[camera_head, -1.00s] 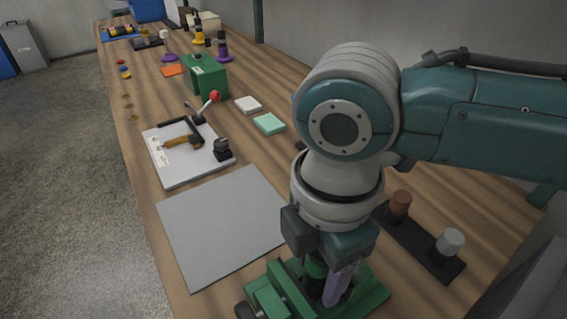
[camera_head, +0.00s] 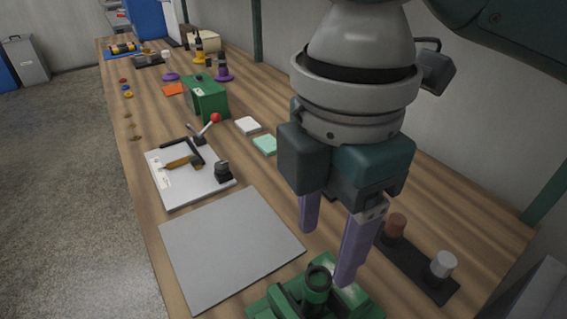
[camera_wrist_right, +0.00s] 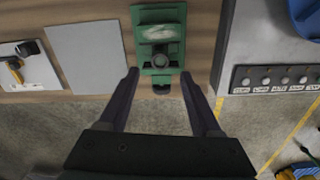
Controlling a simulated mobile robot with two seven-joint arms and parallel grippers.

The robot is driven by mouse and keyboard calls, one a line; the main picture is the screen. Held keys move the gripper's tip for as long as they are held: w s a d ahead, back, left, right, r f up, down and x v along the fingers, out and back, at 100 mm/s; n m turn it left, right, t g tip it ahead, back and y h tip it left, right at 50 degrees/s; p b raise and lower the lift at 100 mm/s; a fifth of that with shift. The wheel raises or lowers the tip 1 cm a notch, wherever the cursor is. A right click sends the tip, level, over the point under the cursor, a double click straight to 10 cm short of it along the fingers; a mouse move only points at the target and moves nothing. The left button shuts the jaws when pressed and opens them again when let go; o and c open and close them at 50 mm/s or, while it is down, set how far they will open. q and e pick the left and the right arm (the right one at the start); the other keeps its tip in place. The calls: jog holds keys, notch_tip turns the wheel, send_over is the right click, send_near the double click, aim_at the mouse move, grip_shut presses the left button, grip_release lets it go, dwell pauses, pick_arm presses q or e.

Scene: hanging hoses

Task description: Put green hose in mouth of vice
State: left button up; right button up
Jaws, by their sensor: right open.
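The green vice (camera_head: 262,307) is at the bottom of the head view and at the top middle of the wrist view (camera_wrist_right: 158,14). The green hose (camera_head: 317,284), a short dark green cylinder with a round open top, stands roughly upright at the vice's jaws; its lower end is hidden. In the wrist view, its round end (camera_wrist_right: 160,61) shows at the jaws. My right gripper (camera_head: 327,254) is open and empty above the vice, its purple fingers spread apart and clear of the hose. In the wrist view, its fingertips (camera_wrist_right: 160,74) lie either side of the hose end. My left gripper is out of view.
A bare grey mat (camera_head: 228,245) lies left of the vice. A dark rack (camera_head: 412,269) with brown and grey cylinders stands to the right. A green box (camera_head: 206,98) is farther back.

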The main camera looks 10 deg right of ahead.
jog(key=s+a+f+m+t+y, duration=0.2)
jog(key=s+a+m+y, duration=0.25)
jog(key=m, duration=0.25)
jog(key=s+d+f+m+h, duration=0.1)
jog(key=s+d+m+h, duration=0.1)
jog(key=s+d+m, duration=0.2)
jog(key=s+d+f+m+t+h, duration=0.1)
jog(key=s+d+m+h, duration=0.1)
jog(key=d+m, duration=0.5)
jog(key=s+d, duration=0.1)
jog(key=d, duration=0.1)
jog(key=shift+s+d+f+t, duration=0.25)
jog(key=shift+s+d+t, duration=0.05)
jog(key=shift+s+d, duration=0.1)
